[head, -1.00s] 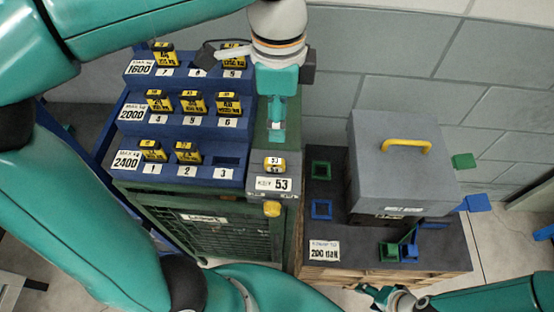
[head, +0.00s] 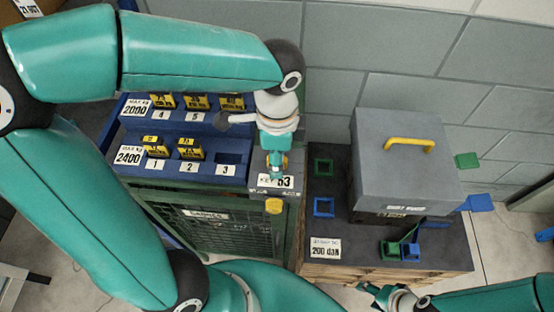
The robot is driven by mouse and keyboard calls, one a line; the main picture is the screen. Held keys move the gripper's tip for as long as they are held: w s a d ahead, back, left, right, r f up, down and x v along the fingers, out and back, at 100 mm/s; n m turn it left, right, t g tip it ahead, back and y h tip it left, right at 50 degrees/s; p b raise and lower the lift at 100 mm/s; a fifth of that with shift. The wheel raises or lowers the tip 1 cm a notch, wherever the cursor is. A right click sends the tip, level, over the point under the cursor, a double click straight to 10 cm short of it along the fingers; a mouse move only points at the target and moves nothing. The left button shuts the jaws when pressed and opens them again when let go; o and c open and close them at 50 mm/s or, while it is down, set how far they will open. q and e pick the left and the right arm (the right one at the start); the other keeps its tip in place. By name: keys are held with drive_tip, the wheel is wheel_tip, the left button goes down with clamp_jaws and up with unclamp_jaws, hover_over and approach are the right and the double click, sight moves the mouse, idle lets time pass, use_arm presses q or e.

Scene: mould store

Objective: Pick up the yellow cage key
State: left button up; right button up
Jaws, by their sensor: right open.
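The yellow cage key stands in its holder above the white label (head: 271,183) reading 53, at the front right of the blue rack. My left gripper (head: 276,168) points down right at the key and covers most of it. Only slivers of yellow show beside its fingers, and I cannot tell whether they have closed on it. A yellow knob (head: 274,206) is on the cage front just below. My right gripper (head: 376,293) is open and empty at the bottom edge, away from the key.
A grey box with a yellow handle (head: 409,144) and small green and blue square pieces are on the dark-topped bench (head: 340,232) at right.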

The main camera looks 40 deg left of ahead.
use_arm(q)
drive_tip(key=shift+f, duration=0.1)
drive_tip(key=shift+c, duration=0.2)
clamp_jaws()
wheel_tip(320, 180, up, 20)
drive_tip(key=p, duration=0.1)
idle(0.6)
